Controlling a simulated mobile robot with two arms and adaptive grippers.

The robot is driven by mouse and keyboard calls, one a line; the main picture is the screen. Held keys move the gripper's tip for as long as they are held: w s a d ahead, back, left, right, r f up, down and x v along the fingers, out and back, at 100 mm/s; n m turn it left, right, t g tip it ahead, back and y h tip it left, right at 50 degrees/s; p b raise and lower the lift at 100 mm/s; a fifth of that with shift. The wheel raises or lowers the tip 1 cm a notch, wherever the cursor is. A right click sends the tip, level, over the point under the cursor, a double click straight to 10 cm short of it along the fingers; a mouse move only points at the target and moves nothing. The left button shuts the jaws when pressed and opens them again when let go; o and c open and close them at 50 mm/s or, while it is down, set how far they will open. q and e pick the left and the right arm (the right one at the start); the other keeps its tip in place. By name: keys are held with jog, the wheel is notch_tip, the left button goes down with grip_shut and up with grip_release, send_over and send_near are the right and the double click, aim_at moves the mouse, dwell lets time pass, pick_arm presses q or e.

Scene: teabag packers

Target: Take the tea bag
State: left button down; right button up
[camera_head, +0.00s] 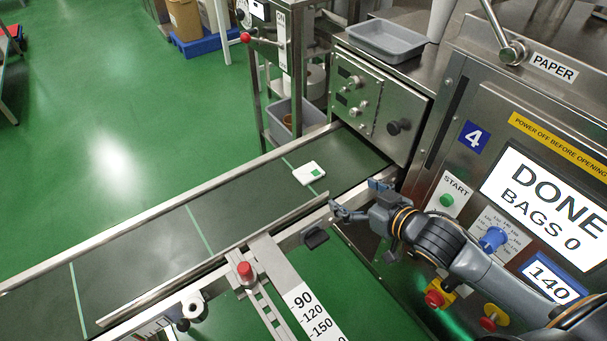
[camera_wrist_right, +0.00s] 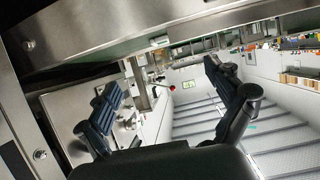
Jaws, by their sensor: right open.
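My right gripper (camera_head: 352,198) is just beyond the belt's near side rail, to the right of and a little below the tea bag in the head view. It is apart from the bag. In the right wrist view the two dark fingers (camera_wrist_right: 165,105) are spread wide with nothing between them. The tea bag does not show in the wrist view. My left gripper is not in view.
A metal guide rail (camera_head: 215,262) runs along the belt's near edge. The machine panel with its "DONE BAGS 0" screen (camera_head: 545,205) stands close on the right. A steel control box (camera_head: 380,105) stands behind the belt's end. A grey tray (camera_head: 385,42) rests on top.

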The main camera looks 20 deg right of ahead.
jog(key=b, duration=0.1)
send_near(310, 173)
jog(key=shift+w+f+y, duration=0.1)
jog(key=shift+w+y, duration=0.2)
jog(key=shift+w, duration=0.8)
jog(key=shift+f+b+x, duration=0.15)
jog(key=shift+b+x, duration=0.25)
jog(key=shift+x, duration=1)
jog(key=shift+f+b+x, duration=0.2)
jog(key=shift+b+x, duration=0.2)
jog(key=shift+x, duration=1)
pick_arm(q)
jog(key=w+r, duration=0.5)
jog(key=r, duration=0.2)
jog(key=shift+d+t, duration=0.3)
pick_arm(e)
jog(key=shift+s+a, duration=0.1)
jog(key=shift+s, duration=0.05)
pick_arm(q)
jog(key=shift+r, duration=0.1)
pick_arm(e)
jog(key=shift+c, duration=0.5)
jog(key=c, duration=0.7)
